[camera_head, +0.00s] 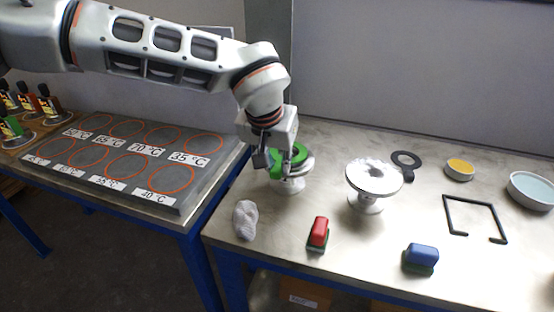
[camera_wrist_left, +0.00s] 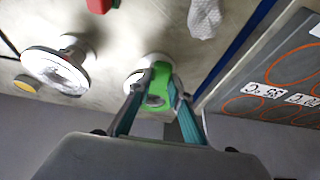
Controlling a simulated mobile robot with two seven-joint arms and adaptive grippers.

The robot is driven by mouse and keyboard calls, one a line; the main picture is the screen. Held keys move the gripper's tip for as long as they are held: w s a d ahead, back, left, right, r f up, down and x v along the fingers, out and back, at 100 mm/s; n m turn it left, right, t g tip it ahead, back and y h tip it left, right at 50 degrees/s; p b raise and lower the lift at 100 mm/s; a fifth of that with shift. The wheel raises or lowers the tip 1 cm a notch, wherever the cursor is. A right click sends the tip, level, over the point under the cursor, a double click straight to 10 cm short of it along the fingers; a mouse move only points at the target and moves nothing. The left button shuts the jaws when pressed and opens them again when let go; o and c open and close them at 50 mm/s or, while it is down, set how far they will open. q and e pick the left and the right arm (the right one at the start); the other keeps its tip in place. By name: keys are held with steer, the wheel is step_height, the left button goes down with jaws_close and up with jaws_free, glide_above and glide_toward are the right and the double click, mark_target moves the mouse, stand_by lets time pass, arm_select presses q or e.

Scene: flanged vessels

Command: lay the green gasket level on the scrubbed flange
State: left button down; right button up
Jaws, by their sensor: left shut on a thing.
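My left gripper (camera_head: 277,158) is shut on the green gasket (camera_head: 298,151). The gasket also shows between the fingers in the left wrist view (camera_wrist_left: 160,75). They are at the left flanged vessel (camera_head: 290,186), whose pale flange is partly hidden by gripper and gasket. I cannot tell whether the gasket touches that flange or lies level. A second flanged vessel (camera_head: 373,180) stands upright to the right, with whitish patches on its top. It shows at the left of the left wrist view (camera_wrist_left: 52,68). My right gripper is not in view.
A white cloth (camera_head: 245,220), a red brush (camera_head: 318,233) and a blue brush (camera_head: 421,257) lie near the front edge. A black ring (camera_head: 406,163), a yellow-filled dish (camera_head: 460,169), a black frame (camera_head: 475,199) and a pale-blue dish (camera_head: 531,190) are on the right. A marked hotplate (camera_head: 130,165) is left.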

arm_select(q)
steer(key=shift+f+p, duration=0.45)
steer(key=shift+p, duration=0.1)
stand_by(2.3)
steer(key=c, duration=1.8)
jaws_free()
steer(key=shift+r, duration=0.15)
